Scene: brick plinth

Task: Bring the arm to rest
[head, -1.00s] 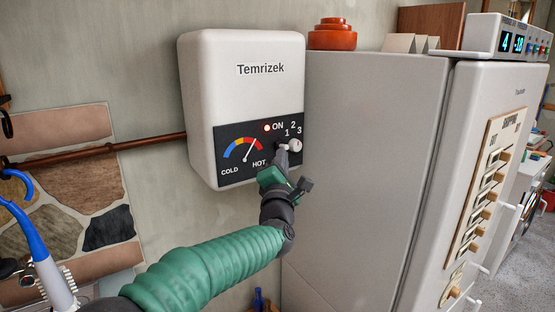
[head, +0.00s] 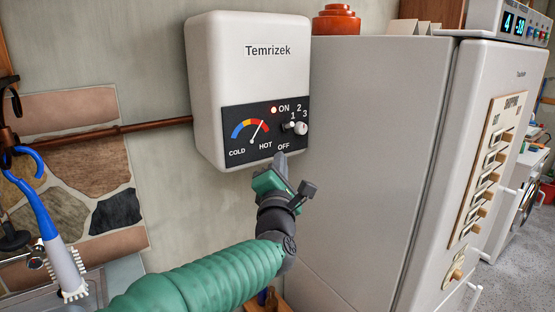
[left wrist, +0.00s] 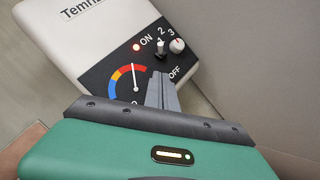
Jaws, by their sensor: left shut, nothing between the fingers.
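My left arm (head: 215,280) comes in from below in the head view, in a green ribbed sleeve. Its gripper (head: 280,158) is shut and empty, just below the control panel of the white Temrizek heater (head: 255,75) on the wall. The gripper also shows in the left wrist view (left wrist: 163,92), its grey fingers together in front of the panel (left wrist: 120,62). The heater's red light (head: 273,110) is lit beside ON. A dark switch (head: 287,127) and a white knob (head: 301,128) stand clear of the fingers. My right gripper is out of view.
A tall grey fridge (head: 375,150) stands close on the right, with an orange container (head: 336,20) on top. A copper pipe (head: 110,133) runs along the wall to the heater. A blue-handled brush (head: 50,225) hangs at the left.

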